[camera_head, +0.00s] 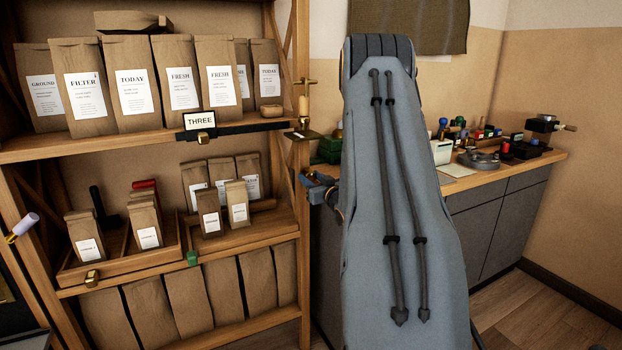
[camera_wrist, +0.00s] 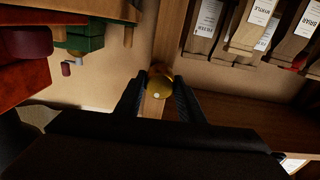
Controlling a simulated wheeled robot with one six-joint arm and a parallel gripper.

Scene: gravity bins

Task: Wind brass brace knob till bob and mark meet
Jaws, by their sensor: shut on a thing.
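In the wrist view my gripper (camera_wrist: 160,80) has its two dark fingers on either side of a round brass knob (camera_wrist: 160,86). It is shut on the knob, which sits in front of a wooden post (camera_wrist: 152,106). A small pale dot shows on the knob's face. A brass fitting with a pale, upright piece (camera_head: 303,105) is on the right shelf post, above a small dark plate (camera_head: 302,135). I cannot tell whether these are the bob and mark.
The wooden shelf (camera_head: 240,321) on the left holds several paper bags and a "THREE" sign (camera_head: 199,120). A brass piece (camera_head: 92,278) is on the lower tray's front. The right counter (camera_head: 470,190) carries jars and small tools. Bare floor shows at lower right.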

